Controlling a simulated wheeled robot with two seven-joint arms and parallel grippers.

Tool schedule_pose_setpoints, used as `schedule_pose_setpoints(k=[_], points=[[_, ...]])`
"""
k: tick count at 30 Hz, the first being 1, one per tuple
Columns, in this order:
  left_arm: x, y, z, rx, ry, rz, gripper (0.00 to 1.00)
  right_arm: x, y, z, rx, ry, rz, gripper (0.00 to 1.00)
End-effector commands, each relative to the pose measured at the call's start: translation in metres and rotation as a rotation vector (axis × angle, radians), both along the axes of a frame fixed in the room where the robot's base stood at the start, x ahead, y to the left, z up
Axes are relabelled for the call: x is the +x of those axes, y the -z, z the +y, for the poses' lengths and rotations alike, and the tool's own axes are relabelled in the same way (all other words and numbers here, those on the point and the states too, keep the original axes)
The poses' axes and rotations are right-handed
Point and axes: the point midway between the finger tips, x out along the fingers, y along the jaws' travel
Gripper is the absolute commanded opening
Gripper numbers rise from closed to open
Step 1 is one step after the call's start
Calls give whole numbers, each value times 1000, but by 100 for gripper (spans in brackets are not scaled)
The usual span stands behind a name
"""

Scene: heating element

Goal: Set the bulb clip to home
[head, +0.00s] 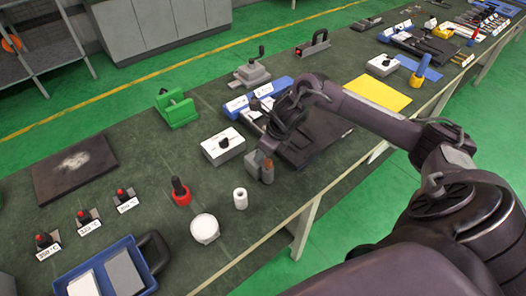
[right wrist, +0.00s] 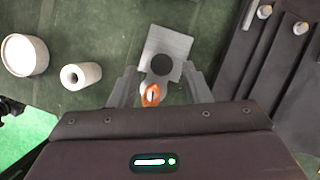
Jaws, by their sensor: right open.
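My right gripper (head: 261,168) reaches down to the table near its front edge. In the right wrist view the right gripper (right wrist: 160,92) is open, its two fingers apart on either side of a small orange part (right wrist: 151,95). The orange part is at the near end of a grey block (right wrist: 168,42) with a dark round spot, which looks like the bulb clip, though I cannot be sure. I cannot tell whether the fingers touch it. In the head view my gripper largely hides this piece. No mark for home can be made out. My left gripper is not in view.
A white cylinder (head: 240,198) and a white round jar (head: 205,228) stand left of my gripper. A white box with a black knob (head: 222,146) is behind it. A dark slotted tray (right wrist: 275,70) lies close on the right. Open table surface (head: 150,205) lies farther left.

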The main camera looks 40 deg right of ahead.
Motion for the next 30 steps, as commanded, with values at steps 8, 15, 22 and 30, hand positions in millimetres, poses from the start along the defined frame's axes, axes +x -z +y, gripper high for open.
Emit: schedule_pose_setpoints(k=[8,15,22,30], points=[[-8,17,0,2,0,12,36,-16,-42,-10,-5,0,-2,44],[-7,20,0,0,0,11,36,-23,-60,-13,-3,-1,2,44],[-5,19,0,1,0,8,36,-24,-61,-13,-1,0,2,44],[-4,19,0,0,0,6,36,-24,-60,-13,-1,0,3,44]])
